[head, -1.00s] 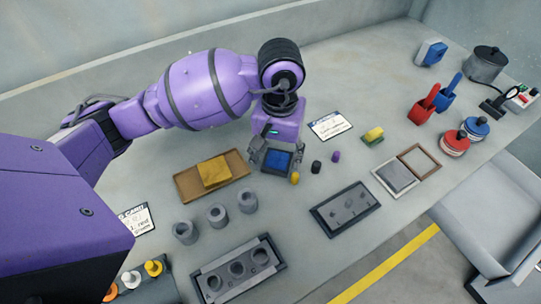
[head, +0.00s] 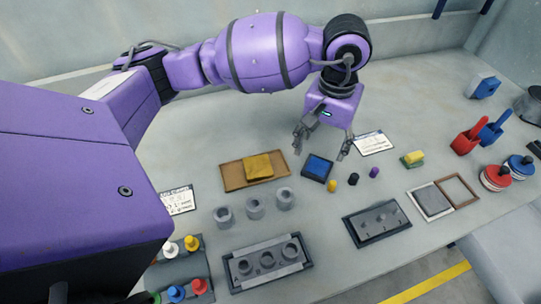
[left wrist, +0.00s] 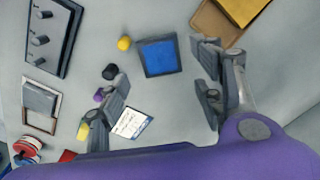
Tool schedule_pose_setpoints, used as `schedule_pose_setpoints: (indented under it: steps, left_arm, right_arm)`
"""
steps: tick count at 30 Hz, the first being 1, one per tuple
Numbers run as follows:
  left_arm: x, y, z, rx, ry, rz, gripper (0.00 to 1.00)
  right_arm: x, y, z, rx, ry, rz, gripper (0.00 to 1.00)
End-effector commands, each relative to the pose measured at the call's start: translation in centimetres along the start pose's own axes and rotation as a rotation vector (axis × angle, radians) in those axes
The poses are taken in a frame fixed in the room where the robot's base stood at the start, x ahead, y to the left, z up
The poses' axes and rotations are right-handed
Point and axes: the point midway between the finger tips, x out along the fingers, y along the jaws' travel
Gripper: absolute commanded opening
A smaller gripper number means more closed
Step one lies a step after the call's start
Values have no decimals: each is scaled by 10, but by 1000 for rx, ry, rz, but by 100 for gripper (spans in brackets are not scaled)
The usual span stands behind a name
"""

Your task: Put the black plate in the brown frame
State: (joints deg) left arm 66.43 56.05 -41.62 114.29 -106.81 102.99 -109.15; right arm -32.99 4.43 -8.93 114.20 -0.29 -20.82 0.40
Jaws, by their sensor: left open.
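A flat dark grey plate (head: 433,201), the nearest match to the black plate, lies in a pale frame at the right of the bench in the head view. It also shows at the left in the left wrist view (left wrist: 41,99). The empty brown frame (head: 460,190) lies right beside it; part of it shows in the left wrist view (left wrist: 39,123). My left gripper (head: 320,152) is open and empty above a blue square pad with a dark border (head: 318,167). The pad lies between the spread fingers (left wrist: 163,75) in the left wrist view. My right gripper is out of view.
Small yellow, black and purple pegs (head: 353,179), a label card (head: 373,143) and a yellow-green sponge (head: 412,159) lie between gripper and frames. A dark pegged tray (head: 377,224) is in front. Red and blue discs (head: 495,178) stand to the right.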

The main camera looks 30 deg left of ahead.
Motion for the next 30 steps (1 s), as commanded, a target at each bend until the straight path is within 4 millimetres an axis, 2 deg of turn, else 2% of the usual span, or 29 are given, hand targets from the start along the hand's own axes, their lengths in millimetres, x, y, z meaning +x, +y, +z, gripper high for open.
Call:
schedule_pose_setpoints:
  steps: [1,4,11,15,23,30]
  left_arm:
    - [8,0,1,-1,-6,0,61]
    - [20,0,2,1,-8,-1,61]
    - [49,1,5,0,-5,0,61]
    - [67,1,4,0,-3,1,61]
    - [72,0,3,1,-2,-1,61]
    - [71,0,3,1,-2,-1,32]
  right_arm:
    - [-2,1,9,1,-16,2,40]
    - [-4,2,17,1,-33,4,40]
    - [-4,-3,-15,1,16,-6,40]
    - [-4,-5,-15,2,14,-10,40]
    - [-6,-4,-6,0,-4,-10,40]
    - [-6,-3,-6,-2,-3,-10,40]
